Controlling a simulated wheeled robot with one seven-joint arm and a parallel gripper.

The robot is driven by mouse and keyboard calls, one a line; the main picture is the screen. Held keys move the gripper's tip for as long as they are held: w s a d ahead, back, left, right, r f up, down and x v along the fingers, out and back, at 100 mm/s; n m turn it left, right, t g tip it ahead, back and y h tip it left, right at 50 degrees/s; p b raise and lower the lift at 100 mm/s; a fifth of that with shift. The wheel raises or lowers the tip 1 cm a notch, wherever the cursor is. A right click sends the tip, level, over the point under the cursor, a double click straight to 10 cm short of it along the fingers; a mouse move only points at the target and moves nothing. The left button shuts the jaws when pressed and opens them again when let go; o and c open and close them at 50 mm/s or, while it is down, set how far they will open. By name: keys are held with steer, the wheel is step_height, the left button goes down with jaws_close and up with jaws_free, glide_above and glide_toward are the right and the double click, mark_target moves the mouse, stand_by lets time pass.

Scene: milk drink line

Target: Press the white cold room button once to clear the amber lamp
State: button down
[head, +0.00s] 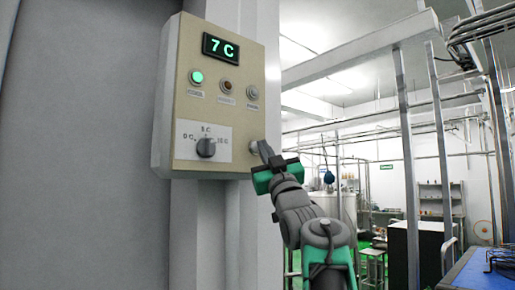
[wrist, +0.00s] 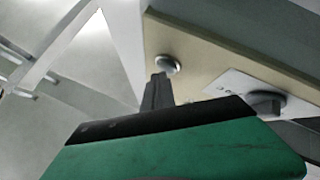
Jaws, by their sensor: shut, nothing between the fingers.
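A beige control box (head: 217,60) is fixed to the grey wall in the head view. Its round whitish button (head: 254,147) sits at the lower right of the panel; it also shows in the wrist view (wrist: 170,66). A brownish amber lamp (head: 225,86) looks dark. My gripper (head: 264,149) is shut and empty, its fingertips pointing at the button. In the wrist view the fingertips (wrist: 160,78) overlap the button's lower edge; I cannot tell whether they touch it. Part of the button is hidden by the fingers.
The box has a lit green lamp (head: 197,76), a pale lamp (head: 252,92), a display (head: 220,47) reading 7 C, and a dark rotary knob (head: 206,147) left of the button. Metal posts (head: 407,150) and a blue-edged table (head: 470,272) stand to the right.

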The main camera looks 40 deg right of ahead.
steer(key=shift+s+b, duration=0.45)
steer(key=shift+s, duration=0.3)
steer(key=s+b, duration=0.2)
steer(key=s, duration=0.3)
steer(key=shift+d, duration=0.1)
stand_by(0.5)
